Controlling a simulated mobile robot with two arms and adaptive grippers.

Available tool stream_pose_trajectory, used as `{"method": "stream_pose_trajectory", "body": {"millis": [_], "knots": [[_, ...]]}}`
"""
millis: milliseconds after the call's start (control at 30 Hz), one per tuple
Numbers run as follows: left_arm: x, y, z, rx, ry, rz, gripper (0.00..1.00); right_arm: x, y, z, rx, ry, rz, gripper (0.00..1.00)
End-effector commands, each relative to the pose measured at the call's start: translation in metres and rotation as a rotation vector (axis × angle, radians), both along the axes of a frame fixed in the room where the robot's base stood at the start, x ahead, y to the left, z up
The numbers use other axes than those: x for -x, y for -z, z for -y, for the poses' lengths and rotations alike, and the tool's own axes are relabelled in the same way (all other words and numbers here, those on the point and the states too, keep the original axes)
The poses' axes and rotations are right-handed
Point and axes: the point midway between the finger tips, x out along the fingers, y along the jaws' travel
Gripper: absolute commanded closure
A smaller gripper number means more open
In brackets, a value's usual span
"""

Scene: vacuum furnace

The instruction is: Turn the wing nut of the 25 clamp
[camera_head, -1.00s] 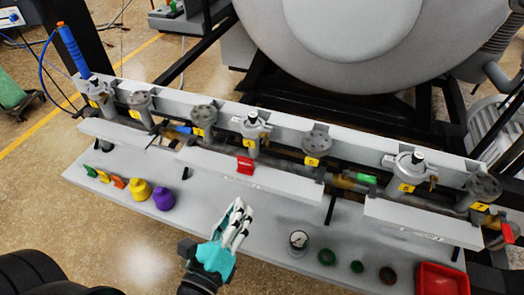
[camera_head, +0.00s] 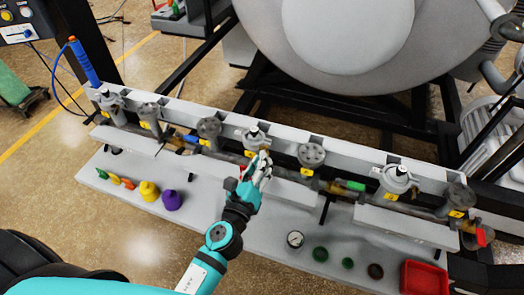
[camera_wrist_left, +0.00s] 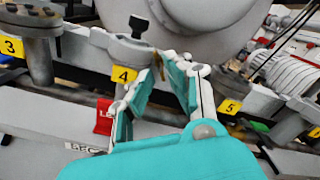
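The flange assembly with yellow tag 4 (camera_wrist_left: 124,74) is ahead of my left gripper (camera_wrist_left: 159,66) in the left wrist view. A small brass-coloured piece (camera_wrist_left: 157,63), apparently the clamp's wing nut, shows between the fingertips. The fingers look open around it; contact cannot be made out. In the head view my left gripper (camera_head: 263,163) is at the pipe rail, just right of and in front of the black-capped valve (camera_head: 254,138). It hides the clamp there. I cannot read a size 25 mark. My right gripper is not in view.
Other numbered flanges line the rail, including tag 5 (camera_wrist_left: 229,107). A red tag (camera_wrist_left: 104,117) is left of my fingers. The grey shelf (camera_head: 215,215) holds yellow and purple knobs (camera_head: 172,200), a gauge (camera_head: 295,239) and a red bin (camera_head: 425,278). The furnace drum (camera_head: 345,40) stands behind.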

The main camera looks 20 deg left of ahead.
Motion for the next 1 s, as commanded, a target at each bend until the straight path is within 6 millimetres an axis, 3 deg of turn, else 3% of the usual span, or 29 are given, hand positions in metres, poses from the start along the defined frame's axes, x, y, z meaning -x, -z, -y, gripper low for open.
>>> {"method": "stream_pose_trajectory", "body": {"millis": [200,500,633,1000], "knots": [[-0.019,0.000,0.001,0.001,0.000,0.000,0.84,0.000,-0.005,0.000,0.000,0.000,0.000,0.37],[-0.020,0.001,0.001,0.002,0.000,0.000,0.84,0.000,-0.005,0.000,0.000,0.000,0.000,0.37],[-0.020,0.001,0.001,0.001,0.000,0.000,1.00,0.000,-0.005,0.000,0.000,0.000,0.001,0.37],[-0.020,0.001,0.001,0.011,0.001,-0.001,1.00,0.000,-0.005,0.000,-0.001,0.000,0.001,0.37]]}}
